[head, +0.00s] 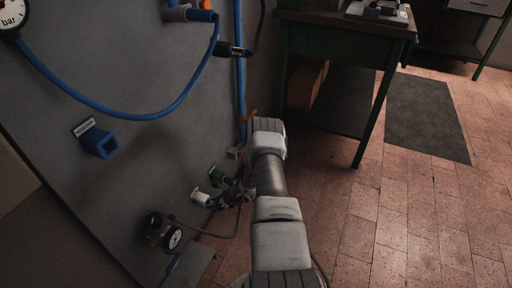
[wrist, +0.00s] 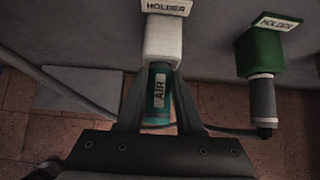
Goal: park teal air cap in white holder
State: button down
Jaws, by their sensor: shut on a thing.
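The teal air cap (wrist: 157,98), labelled AIR, is between the two fingers of my gripper (wrist: 158,88) in the wrist view. My gripper is shut on it. The cap's far end meets the mouth of the white holder (wrist: 163,40), in line with it. I cannot tell how deep it sits inside, if at all. A HOLDER label is above the white holder. In the head view the white holder (head: 200,198) shows low on the grey panel, beside my gripper (head: 232,190). The cap is not clear there.
A green holder (wrist: 260,52) with a grey plug (wrist: 263,98) and a cable is to the right in the wrist view. Floor is clear at right.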

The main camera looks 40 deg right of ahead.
jog(key=shift+c, duration=2.4)
grip_release()
jog(key=p+v, duration=0.6)
jog(key=v, duration=1.1)
jog(key=shift+s+r, duration=0.1)
jog(key=shift+s, duration=0.05)
